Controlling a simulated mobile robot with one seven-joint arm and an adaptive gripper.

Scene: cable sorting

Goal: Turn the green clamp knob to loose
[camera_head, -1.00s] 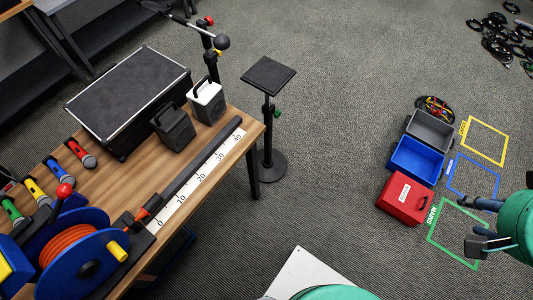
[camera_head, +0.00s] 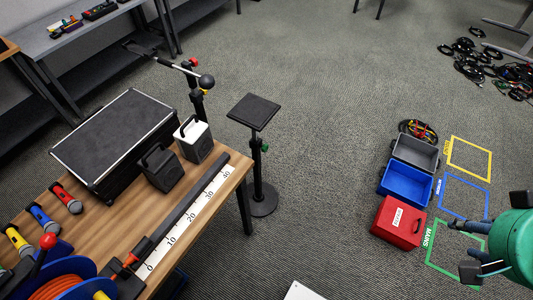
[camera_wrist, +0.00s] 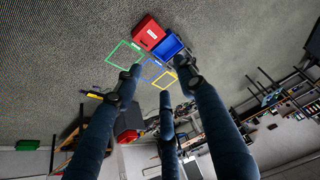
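The green clamp knob (camera_head: 265,147) sticks out from the right side of the black pole of a stand with a square top plate (camera_head: 253,111). The knob is small here, so I cannot tell its turn position. My gripper (camera_head: 464,247) is at the right edge of the head view, far to the right of the stand and apart from it. Its dark fingers also show in the wrist view (camera_wrist: 162,82), spread open with nothing between them. I cannot make out the knob in the wrist view.
A wooden table (camera_head: 126,227) with speakers, microphones, a cable reel and a black case (camera_head: 120,140) stands left of the stand. Grey, blue and red boxes (camera_head: 398,223) lie by coloured floor frames at right. Carpet between stand and boxes is clear.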

